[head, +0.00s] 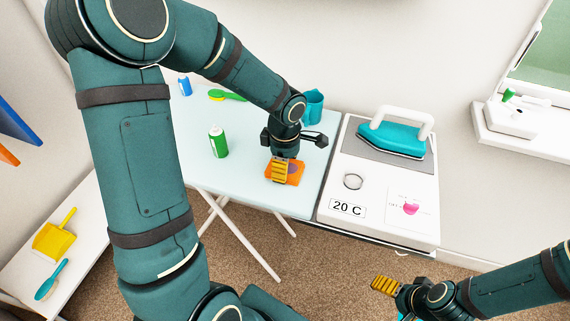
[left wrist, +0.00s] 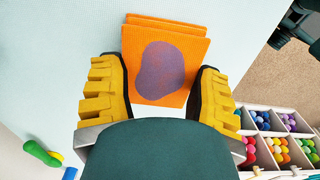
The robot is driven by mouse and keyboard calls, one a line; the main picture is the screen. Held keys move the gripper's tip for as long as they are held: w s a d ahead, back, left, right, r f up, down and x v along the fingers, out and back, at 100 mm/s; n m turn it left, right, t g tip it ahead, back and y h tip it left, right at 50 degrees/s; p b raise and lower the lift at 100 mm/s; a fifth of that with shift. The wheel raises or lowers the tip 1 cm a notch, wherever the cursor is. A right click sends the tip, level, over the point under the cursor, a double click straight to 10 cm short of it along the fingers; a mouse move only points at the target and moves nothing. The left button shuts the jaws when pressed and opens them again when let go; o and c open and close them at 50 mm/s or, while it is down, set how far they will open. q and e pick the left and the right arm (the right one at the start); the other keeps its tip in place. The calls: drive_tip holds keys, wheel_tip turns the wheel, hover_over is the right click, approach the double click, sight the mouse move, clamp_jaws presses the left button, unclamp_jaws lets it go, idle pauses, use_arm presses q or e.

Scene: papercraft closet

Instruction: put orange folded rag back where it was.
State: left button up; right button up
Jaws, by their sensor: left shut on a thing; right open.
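The orange folded rag (head: 296,177) has a purple patch and is at the right part of the pale blue ironing board (head: 255,188). In the left wrist view the rag (left wrist: 165,65) lies between the yellow fingers of my left gripper (left wrist: 163,90). My left gripper (head: 280,171) is shut on it from above. I cannot tell whether the rag touches the board or is just over it. My right gripper (head: 385,286) is open and empty, low at the right, over the carpet side.
On the board stand a green can (head: 218,142), a teal mug (head: 313,105), a green brush (head: 228,96) and a blue can (head: 185,86). A teal iron (head: 391,139) rests on the white cabinet (head: 385,185) at right. A divided box (left wrist: 280,121) of coloured balls shows in the wrist view.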

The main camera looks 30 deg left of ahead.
use_arm(q)
drive_tip(key=o, duration=1.1)
drive_tip(key=shift+r, duration=0.15)
wheel_tip(320, 180, up, 12)
drive_tip(key=p, duration=0.3)
